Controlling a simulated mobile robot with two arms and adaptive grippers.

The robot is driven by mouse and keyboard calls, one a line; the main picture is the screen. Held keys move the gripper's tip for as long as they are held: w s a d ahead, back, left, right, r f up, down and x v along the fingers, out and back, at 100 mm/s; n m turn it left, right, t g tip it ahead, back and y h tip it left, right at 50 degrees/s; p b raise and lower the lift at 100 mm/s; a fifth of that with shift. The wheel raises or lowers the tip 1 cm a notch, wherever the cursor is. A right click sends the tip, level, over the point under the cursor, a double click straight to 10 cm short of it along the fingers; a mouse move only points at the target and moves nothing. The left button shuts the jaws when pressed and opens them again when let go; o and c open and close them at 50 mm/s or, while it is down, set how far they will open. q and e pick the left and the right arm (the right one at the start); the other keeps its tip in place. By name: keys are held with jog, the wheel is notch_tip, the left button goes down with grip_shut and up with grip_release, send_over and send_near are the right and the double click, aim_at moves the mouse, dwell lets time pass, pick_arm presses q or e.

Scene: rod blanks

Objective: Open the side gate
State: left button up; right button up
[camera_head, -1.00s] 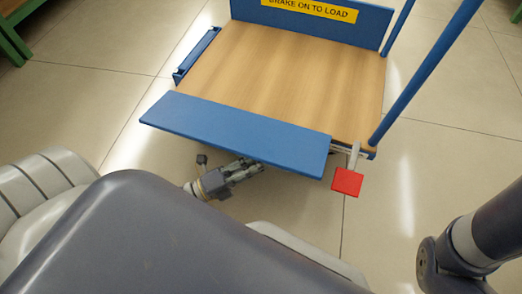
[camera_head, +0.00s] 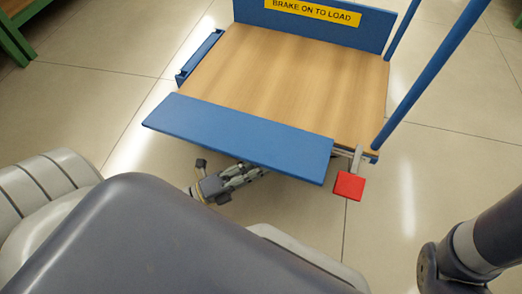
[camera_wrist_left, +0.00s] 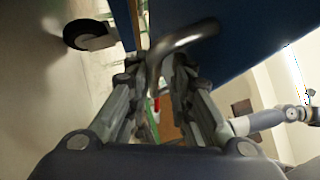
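The side gate (camera_head: 240,138) is a blue panel along the near side of a cart with a wooden deck (camera_head: 290,85). In the left wrist view its blue face (camera_wrist_left: 240,30) fills the upper right, with a curved metal handle (camera_wrist_left: 190,38) in front. My left gripper (camera_head: 250,172) is low at the gate's near side, its tips partly hidden by the panel. In the left wrist view, its fingers (camera_wrist_left: 155,80) stand apart with the handle between them; contact is unclear. A red tab (camera_head: 349,186) on a metal lever sits at the gate's right end. My right gripper is out of view.
Blue posts (camera_head: 432,72) rise at the cart's right. A blue end panel with a yellow brake sign (camera_head: 314,12) stands at the back. A low blue rail (camera_head: 200,57) is at the left. A black caster (camera_wrist_left: 85,35) shows below. Floor around the cart is clear.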

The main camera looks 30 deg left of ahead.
pick_arm(q)
jog(key=v, duration=1.1)
jog(key=shift+s+f, duration=0.1)
